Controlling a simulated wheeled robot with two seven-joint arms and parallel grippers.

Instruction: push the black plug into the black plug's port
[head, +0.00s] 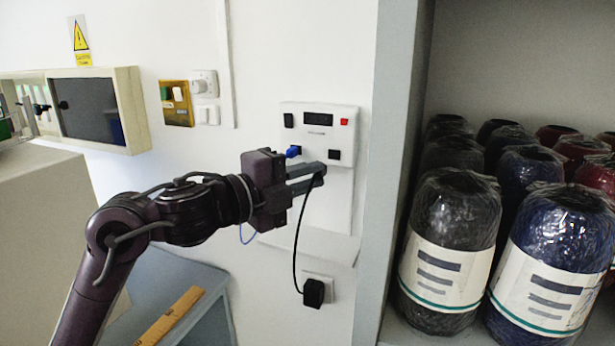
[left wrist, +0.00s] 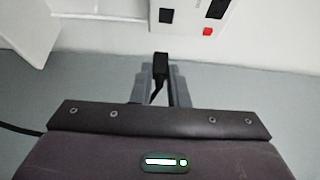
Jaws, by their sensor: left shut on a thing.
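The black plug (left wrist: 160,66) is between the two fingertips of my left gripper (left wrist: 160,80), which is shut on it. In the head view my left gripper (head: 317,177) is in front of the wall panel (head: 348,138), below its ports, and mostly hides the plug. The plug's black cable (head: 295,235) hangs down from the fingers. The dark square port (head: 335,154) is at the panel's lower right. It also shows in the left wrist view (left wrist: 165,15), beyond the plug tip with a visible gap. My right gripper is not in view.
A blue plug (head: 293,152) sits at the panel's lower left port. The black cable ends at a black adapter (head: 313,293) on a wall socket. A grey shelf side (head: 385,150) stands close right, with wrapped spools (head: 447,235) behind it.

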